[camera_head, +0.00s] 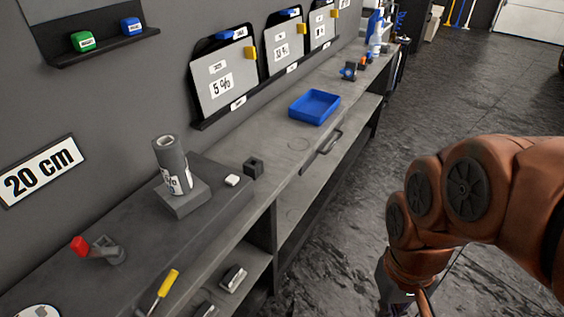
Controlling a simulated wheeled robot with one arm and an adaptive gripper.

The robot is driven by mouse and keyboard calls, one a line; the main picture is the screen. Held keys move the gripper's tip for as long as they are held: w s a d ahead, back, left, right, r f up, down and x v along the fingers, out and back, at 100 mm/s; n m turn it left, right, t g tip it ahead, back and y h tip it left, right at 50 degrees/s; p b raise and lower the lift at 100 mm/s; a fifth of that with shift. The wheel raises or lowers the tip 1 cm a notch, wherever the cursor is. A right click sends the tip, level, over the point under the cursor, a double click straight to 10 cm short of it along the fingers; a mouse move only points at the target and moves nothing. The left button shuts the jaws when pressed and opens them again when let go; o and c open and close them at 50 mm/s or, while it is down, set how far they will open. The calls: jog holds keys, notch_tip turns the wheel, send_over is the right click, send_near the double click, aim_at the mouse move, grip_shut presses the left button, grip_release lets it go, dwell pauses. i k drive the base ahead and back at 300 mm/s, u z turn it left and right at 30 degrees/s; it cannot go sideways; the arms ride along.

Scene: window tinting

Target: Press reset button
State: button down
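A green button (83,41) and a blue button (131,26) sit on a dark shelf-like panel (105,45) on the wall at the upper left. Each has a small white label, too small to read, so I cannot tell which is the reset button. My orange arm (470,190) reaches in from the right and bends down towards the bottom edge, far from both buttons.
A long grey workbench (225,150) runs along the wall. It carries a film roll (172,165) on a block, a blue tray (314,106), a red-handled tool (95,248) and a yellow-handled tool (166,285). Tint sample boards (222,78) lean behind. The floor (440,95) right of the bench is open.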

aim_at(231, 180)
jog(key=z, duration=0.35)
jog(key=k, duration=1.25)
jog(key=u, duration=1.7)
jog(key=i, duration=1)
